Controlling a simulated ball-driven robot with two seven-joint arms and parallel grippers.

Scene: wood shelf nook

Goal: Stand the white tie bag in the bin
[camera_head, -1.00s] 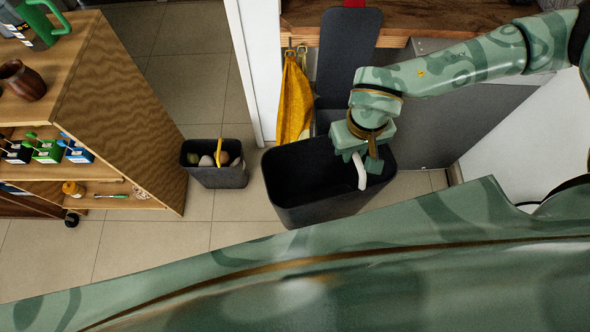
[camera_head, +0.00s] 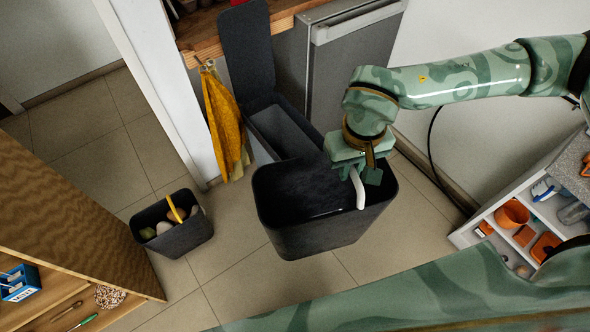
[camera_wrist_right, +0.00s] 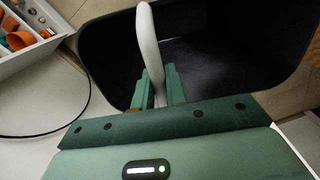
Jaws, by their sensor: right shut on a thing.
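The white tie bag (camera_head: 359,190) shows as a narrow, curved white strip. My right gripper (camera_head: 356,170) is shut on it, over the right part of the large dark bin's (camera_head: 300,243) opening. In the right wrist view the white bag (camera_wrist_right: 149,45) sits between the fingers of my gripper (camera_wrist_right: 154,92) and extends across the bin's dark opening (camera_wrist_right: 215,50). Its far end overlaps the rim in that view. I cannot tell how far it reaches into the bin, or whether it touches the wall. My left gripper is not in view.
A small dark bin (camera_head: 186,238) with round items stands left. Behind the large bin is a dark container (camera_head: 284,130) with a raised lid (camera_head: 246,45). A yellow cloth (camera_head: 223,115) hangs beside it.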

